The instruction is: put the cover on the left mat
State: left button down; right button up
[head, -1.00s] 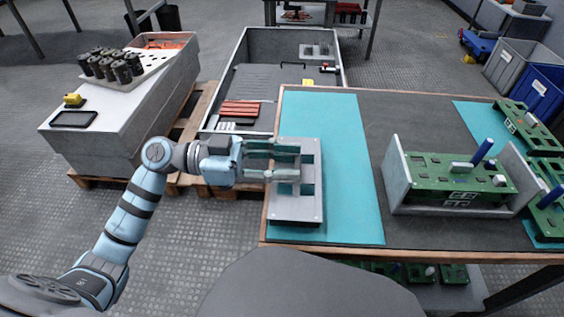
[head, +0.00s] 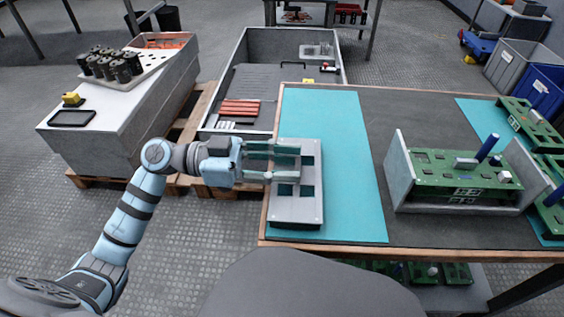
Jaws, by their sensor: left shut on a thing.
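The cover (head: 297,208) is a grey plate with several square cut-outs. It is over the left part of the teal left mat (head: 350,185), near the table's front left corner. I cannot tell whether it rests on the mat or is held just above it. My left gripper (head: 272,162) reaches in from the left and is shut on the cover near its left edge. My right gripper is not in view.
A grey fixture (head: 399,172) holding a green circuit board (head: 462,170) stands right of the mat. More green boards lie at the table's right end on another teal mat (head: 478,112).

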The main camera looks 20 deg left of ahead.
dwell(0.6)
pick_arm(q)
jog(key=c, duration=1.1)
grip_release()
jog(key=shift+o, duration=0.2)
